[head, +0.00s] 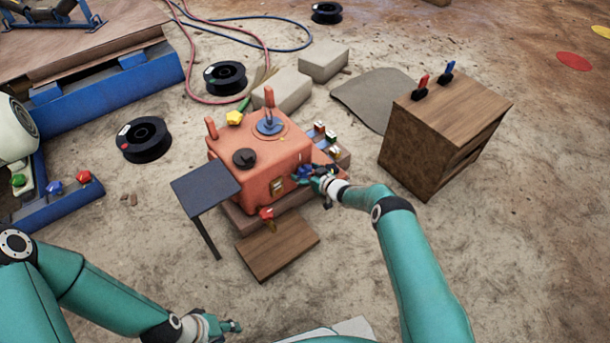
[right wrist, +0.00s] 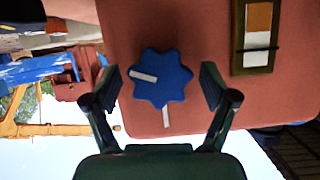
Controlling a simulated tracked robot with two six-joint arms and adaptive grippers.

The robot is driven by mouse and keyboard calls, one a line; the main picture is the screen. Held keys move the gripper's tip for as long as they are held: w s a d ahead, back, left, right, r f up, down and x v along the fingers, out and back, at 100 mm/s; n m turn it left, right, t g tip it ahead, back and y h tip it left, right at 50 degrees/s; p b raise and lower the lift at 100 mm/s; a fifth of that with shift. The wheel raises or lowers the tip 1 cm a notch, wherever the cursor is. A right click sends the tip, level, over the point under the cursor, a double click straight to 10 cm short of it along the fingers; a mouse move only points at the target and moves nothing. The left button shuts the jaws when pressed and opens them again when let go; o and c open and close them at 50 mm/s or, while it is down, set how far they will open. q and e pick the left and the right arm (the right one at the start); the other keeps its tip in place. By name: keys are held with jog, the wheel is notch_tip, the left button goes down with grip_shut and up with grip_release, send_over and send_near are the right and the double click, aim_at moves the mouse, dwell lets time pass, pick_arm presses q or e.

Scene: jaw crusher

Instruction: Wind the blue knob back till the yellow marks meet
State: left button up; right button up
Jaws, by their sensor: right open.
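The blue star-shaped knob (right wrist: 172,80) sits on the red crusher housing (right wrist: 120,30) in the right wrist view. A pale bar on the knob points left and slightly up. A pale mark (right wrist: 166,118) on the housing stands just below the knob, roughly a quarter turn away from the bar. Both look whitish rather than yellow here. My right gripper (right wrist: 161,88) is open, one finger on each side of the knob, with gaps visible. In the head view, my right gripper (head: 312,176) is at the right side of the crusher (head: 262,160). My left gripper (head: 225,327) is low at the bottom, away from the crusher.
A label plate (right wrist: 256,38) is on the housing near the knob. A small dark side table (head: 205,185) and a wooden board (head: 277,246) stand around the crusher. A wooden cabinet (head: 410,145) is to the right. Spools, blocks and hoses lie behind.

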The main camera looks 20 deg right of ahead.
jog(key=c, duration=1.1)
jog(key=shift+c, duration=0.2)
